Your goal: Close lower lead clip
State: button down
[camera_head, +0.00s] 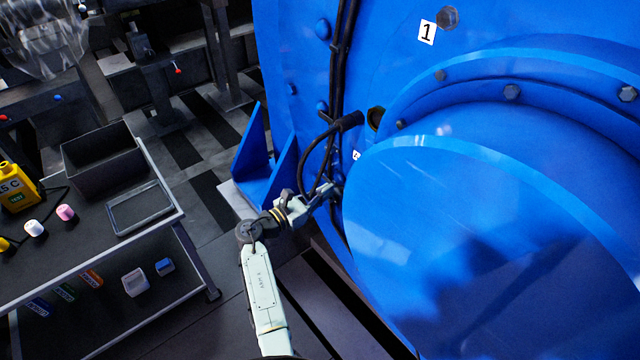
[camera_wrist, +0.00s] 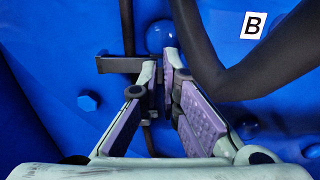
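My gripper (camera_wrist: 161,72) has its two purple-padded fingers drawn together at the tips, with only a very narrow gap between them. A dark bar-shaped clip (camera_wrist: 116,65) sticks out to the left just behind the left fingertip. Its right part is hidden by the fingers, and I cannot tell whether they touch it or whether it is open. A thin dark lead (camera_wrist: 127,22) runs down the blue motor face through the clip. In the head view my gripper (camera_head: 333,190) is low beside the motor housing (camera_head: 450,240), and the clip is too small to make out.
A thick black cable (camera_wrist: 255,72) crosses close to the right of the fingers in the wrist view. A round blue bolt (camera_wrist: 160,36) lies just beyond the tips. A label B (camera_wrist: 253,25) is at upper right. A blue gusset bracket (camera_head: 256,150) and a work cart (camera_head: 90,255) stand left.

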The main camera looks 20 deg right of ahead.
jog(key=c, duration=1.8)
grip_release()
jog(key=v, duration=1.2)
